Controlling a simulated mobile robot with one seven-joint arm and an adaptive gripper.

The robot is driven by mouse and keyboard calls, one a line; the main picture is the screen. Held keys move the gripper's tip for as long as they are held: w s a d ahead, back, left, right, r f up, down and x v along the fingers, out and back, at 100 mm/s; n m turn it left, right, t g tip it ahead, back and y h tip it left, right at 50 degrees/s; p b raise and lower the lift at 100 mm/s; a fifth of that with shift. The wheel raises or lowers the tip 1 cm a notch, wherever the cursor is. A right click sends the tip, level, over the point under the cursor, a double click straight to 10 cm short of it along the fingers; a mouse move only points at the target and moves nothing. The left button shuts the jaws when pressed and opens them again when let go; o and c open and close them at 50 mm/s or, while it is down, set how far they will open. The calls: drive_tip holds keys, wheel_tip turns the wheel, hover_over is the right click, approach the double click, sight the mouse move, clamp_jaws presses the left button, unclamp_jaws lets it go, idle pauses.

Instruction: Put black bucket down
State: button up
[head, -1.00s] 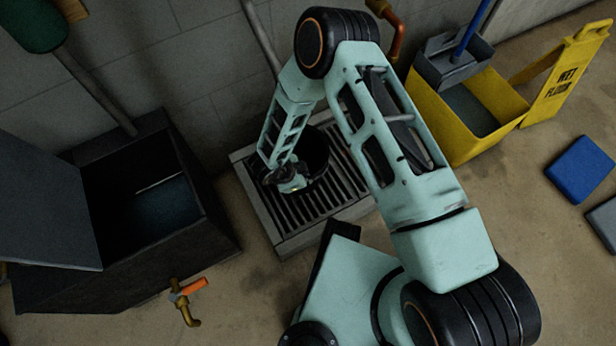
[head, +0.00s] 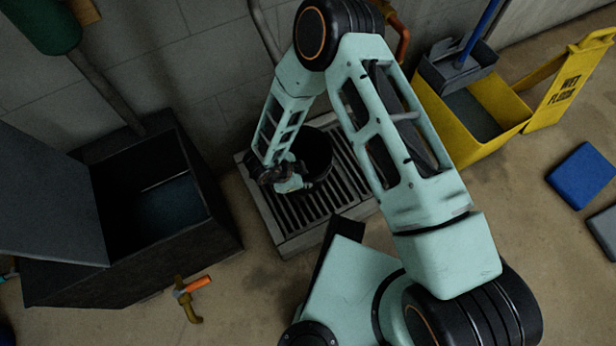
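The black bucket (head: 318,152) stands in the head view on the slatted grate of a grey drain platform (head: 290,243), partly hidden behind my arm. My gripper (head: 272,178) is low at the bucket's near left side, over the grate. It is dark and small here, and its fingers blend with the bucket's dark wall. I cannot tell whether they touch the bucket or how far apart they are.
An open dark bin (head: 150,215) stands left of the platform, with a brass tap with an orange handle (head: 188,298) before it. A yellow mop bucket (head: 475,120), a wet floor sign (head: 570,85) and a blue pad (head: 582,175) are at right.

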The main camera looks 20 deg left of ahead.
drive_tip(key=p+v, duration=0.2)
drive_tip(key=v, duration=0.5)
drive_tip(key=shift+r, duration=0.25)
drive_tip(key=shift+s, duration=0.1)
